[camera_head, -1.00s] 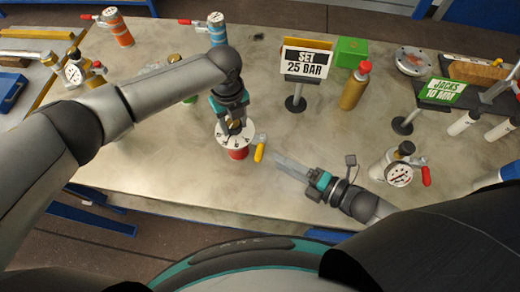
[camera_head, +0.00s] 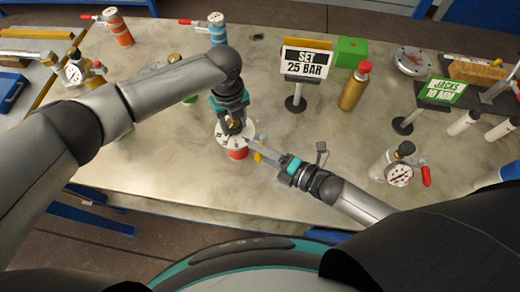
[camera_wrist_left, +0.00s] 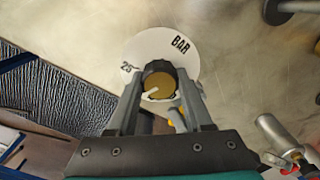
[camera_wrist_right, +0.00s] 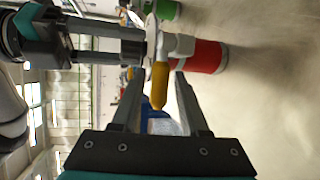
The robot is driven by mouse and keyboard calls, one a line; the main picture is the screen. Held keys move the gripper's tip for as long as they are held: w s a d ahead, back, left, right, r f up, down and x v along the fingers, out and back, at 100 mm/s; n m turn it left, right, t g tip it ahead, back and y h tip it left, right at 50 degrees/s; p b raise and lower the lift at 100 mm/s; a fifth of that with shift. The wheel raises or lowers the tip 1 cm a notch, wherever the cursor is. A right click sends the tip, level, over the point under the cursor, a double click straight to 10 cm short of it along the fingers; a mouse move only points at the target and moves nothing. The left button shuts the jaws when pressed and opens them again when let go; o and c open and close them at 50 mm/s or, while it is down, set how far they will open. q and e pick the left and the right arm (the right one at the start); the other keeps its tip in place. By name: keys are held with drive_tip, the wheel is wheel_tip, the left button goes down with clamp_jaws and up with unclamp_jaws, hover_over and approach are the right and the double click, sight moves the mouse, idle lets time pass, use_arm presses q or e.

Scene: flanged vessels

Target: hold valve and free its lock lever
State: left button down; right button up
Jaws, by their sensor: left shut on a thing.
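The valve has a red body (camera_head: 238,154), a white dial disc (camera_head: 222,137) and a yellow lock lever (camera_head: 258,156). In the left wrist view the disc (camera_wrist_left: 185,62) reads "25" and "BAR" around a dark-rimmed brass knob (camera_wrist_left: 159,86). My left gripper (camera_head: 234,122) reaches down from above and is shut on this knob. My right gripper (camera_head: 262,149) comes in from the right, with its fingers at the lever. In the right wrist view the lever (camera_wrist_right: 160,88) lies between its open fingers, with gaps seen on both sides. The red body (camera_wrist_right: 205,56) shows behind.
A "SET 25 BAR" sign (camera_head: 306,62) and a brass bottle (camera_head: 355,86) stand behind and to the right. A white gauge vessel with a red lever (camera_head: 426,176) stands right of my right gripper. The table between valve and sign is clear.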

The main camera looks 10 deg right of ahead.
clamp_jaws()
idle(1.1)
